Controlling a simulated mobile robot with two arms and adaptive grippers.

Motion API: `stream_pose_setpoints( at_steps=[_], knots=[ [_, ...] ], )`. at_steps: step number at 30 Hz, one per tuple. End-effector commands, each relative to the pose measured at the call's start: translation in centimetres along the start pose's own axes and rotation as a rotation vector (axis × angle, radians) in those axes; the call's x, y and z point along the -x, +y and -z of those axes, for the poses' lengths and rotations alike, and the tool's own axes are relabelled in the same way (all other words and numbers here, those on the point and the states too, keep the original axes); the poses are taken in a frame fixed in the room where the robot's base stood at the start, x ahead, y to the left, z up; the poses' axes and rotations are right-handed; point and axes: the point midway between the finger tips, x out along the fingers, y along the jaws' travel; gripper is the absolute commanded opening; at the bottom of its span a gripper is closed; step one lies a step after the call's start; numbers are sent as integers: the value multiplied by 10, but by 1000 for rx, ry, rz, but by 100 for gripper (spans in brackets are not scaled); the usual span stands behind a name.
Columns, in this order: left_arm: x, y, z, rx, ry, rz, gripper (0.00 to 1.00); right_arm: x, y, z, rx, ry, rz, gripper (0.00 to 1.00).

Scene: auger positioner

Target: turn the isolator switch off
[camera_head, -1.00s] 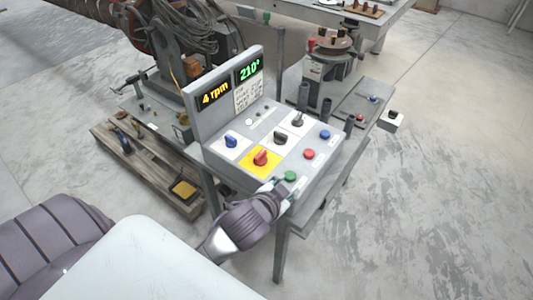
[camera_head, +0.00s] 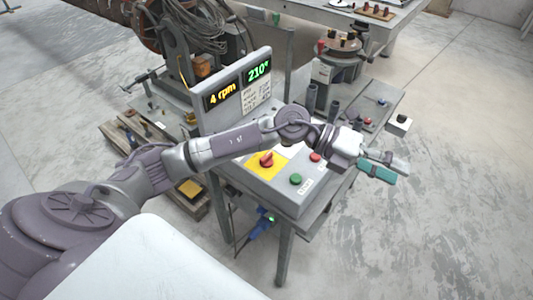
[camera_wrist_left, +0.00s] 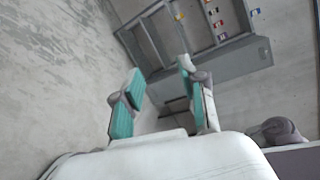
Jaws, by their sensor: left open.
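The isolator switch appears to be the red rotary knob (camera_head: 267,159) on a yellow plate (camera_head: 255,171) at the front left of the grey control box (camera_head: 287,194). The exact angle of its handle is too small to tell. My left arm reaches across above the box and hides its upper controls. My left gripper (camera_head: 394,169) is open and empty, beyond the box's right side, apart from the knob. In the left wrist view its two teal-padded fingers (camera_wrist_left: 160,78) stand apart with nothing between them; the knob is not seen there.
A green button (camera_head: 296,180) and a red button (camera_head: 315,157) sit close to the knob. The display panel (camera_head: 237,88), reading 4 rpm and 210°, rises behind. A blue object (camera_head: 262,222) hangs below the box's front. Open floor (camera_head: 440,230) lies to the right.

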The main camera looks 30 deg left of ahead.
Motion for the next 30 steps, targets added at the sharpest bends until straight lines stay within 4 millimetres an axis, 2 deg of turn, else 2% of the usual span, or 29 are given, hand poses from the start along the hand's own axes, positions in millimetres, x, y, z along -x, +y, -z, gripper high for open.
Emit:
stream_pose_setpoints(
  at_steps=[2,4,7,9,12,15,18,22,30],
  knots=[
    [27,35,-6,-92,119,-242,42,0,0,-1,0,-1,0,75],
    [63,67,-14,-133,206,-468,42,0,0,-2,0,-2,1,75],
    [130,100,-31,-137,286,-782,42,0,0,-2,0,-3,1,75],
    [179,111,-42,-111,315,-973,42,0,0,-2,1,-3,1,75],
    [237,115,-53,-59,331,-1178,42,0,0,-2,1,-3,1,75],
    [272,113,-57,-13,334,-1298,42,0,0,-2,1,-3,1,75],
    [286,114,-57,9,338,-1347,42,1,0,-2,1,-3,1,75],
    [285,124,-54,14,341,-1351,42,5,0,-2,2,-3,1,75],
    [274,175,-40,14,345,-1348,42,20,2,-1,3,-4,-1,75]
  ],
)
